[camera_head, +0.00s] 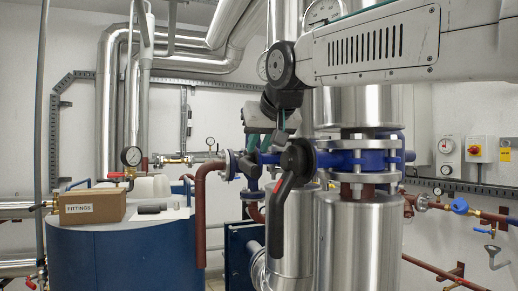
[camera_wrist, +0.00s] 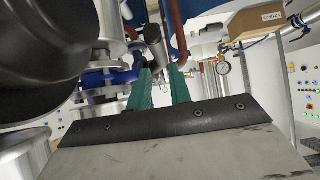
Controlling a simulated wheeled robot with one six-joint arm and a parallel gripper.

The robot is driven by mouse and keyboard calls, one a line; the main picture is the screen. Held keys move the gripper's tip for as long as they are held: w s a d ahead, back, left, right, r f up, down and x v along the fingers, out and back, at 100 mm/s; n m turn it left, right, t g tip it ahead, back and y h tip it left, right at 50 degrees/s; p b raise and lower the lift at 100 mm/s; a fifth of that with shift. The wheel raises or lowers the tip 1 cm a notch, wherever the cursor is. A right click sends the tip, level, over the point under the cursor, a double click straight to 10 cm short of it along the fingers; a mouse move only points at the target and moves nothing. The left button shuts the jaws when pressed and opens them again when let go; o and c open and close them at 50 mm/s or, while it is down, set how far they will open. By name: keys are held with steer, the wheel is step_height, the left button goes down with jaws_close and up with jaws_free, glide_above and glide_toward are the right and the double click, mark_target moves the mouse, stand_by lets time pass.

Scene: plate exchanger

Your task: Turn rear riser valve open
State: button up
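A blue valve with a black lever handle (camera_head: 281,212) stands in front in the head view. The lever hangs down, slightly tilted, from its black hub. Farther back, blue valve fittings (camera_head: 231,165) sit on the pipe line by the dark red pipe. My gripper (camera_head: 264,146) reaches down behind the front lever's hub, its green fingers partly hidden. In the wrist view my gripper (camera_wrist: 160,68) has its two green fingers apart. A dark grey cylindrical part (camera_wrist: 154,42), perhaps a valve handle end, shows at the fingertips; I cannot tell whether they touch it. The rear valve's handle is not clear in the head view.
Shiny insulated risers (camera_head: 358,235) stand close to the right of my gripper. A blue tank (camera_head: 120,255) carries a FITTINGS box (camera_head: 92,206) at the left. A dark red pipe (camera_head: 200,225) bends down beside the tank.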

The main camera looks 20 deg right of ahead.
steer(key=s+r, duration=0.1)
steer(key=r, duration=0.1)
steer(key=s+r, duration=0.2)
steer(key=r, duration=0.1)
steer(key=s+r, duration=0.1)
steer(key=r, duration=0.2)
steer(key=shift+s+d, duration=0.15)
steer(key=shift+d, duration=0.1)
jaws_close()
glide_above(254, 165)
step_height(254, 165, down, 6)
steer(key=shift+s+d+f, duration=0.1)
steer(key=shift+s+f, duration=0.05)
steer(key=shift+f, duration=0.1)
step_height(254, 165, down, 2)
steer(key=shift+f, duration=0.9)
steer(key=shift+f, duration=0.1)
step_height(254, 165, down, 2)
steer(key=shift+f, duration=0.2)
